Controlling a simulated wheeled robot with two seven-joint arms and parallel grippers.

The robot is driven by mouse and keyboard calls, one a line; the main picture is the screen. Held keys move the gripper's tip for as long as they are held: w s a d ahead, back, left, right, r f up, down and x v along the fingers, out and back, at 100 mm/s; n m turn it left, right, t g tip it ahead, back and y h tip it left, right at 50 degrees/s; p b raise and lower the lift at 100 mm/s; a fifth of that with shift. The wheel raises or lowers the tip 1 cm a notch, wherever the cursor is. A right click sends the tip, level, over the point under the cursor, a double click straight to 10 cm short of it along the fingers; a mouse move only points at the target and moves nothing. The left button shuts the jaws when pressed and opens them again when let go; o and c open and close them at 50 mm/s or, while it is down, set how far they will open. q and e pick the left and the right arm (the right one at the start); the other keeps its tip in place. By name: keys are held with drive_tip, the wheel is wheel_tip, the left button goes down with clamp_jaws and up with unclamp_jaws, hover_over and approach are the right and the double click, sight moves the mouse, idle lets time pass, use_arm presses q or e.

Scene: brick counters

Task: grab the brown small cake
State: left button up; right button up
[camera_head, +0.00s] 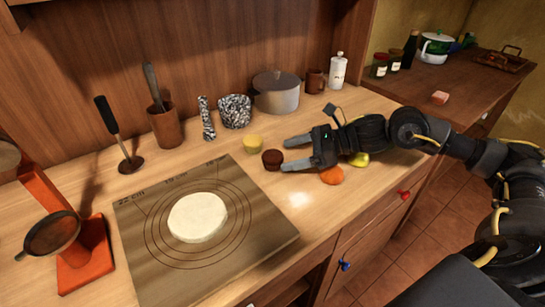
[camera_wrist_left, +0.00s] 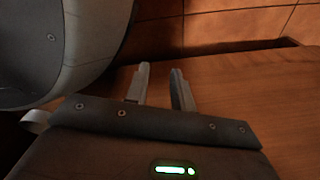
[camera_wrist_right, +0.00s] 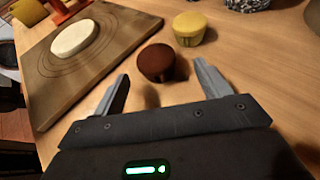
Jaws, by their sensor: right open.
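The small brown cake (camera_head: 272,160) stands upright on the wooden counter, right of the pastry board. My right gripper (camera_head: 287,155) comes in from the right, low over the counter, with its open fingers pointing at the cake. In the right wrist view the brown cake (camera_wrist_right: 157,63) is just ahead of the gap between the fingertips (camera_wrist_right: 162,76), and the gripper is empty. A yellow small cake (camera_head: 253,144) stands behind the brown one and also shows in the right wrist view (camera_wrist_right: 189,29). My left gripper (camera_wrist_left: 161,68) is empty with a narrow gap between its fingers, away from the cakes.
The pastry board (camera_head: 145,262) bears a round of dough (camera_head: 198,217). An orange fruit (camera_head: 332,175) and a yellow-green one (camera_head: 359,159) lie by my right gripper. A patterned bowl (camera_head: 235,111) and a grey pot (camera_head: 276,92) stand behind. The counter's front edge is close.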

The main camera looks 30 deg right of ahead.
sight(277, 154)
drive_tip(key=shift+w+a+f, duration=0.1)
drive_tip(key=shift+a, duration=0.1)
drive_tip(key=p+x, duration=0.1)
drive_tip(key=x, duration=0.2)
drive_tip(key=shift+a+p, duration=0.35)
drive_tip(key=shift+a, duration=0.15)
drive_tip(key=shift+w+a+f, duration=0.35)
drive_tip(key=shift+a+f, duration=0.05)
drive_tip(key=shift+a, duration=0.05)
use_arm(q)
drive_tip(key=s+a+f, duration=0.1)
drive_tip(key=s+a, duration=0.2)
drive_tip(key=s, duration=0.3)
drive_tip(key=shift+f, duration=0.3)
use_arm(e)
drive_tip(key=shift+c, duration=0.5)
drive_tip(key=c, duration=1)
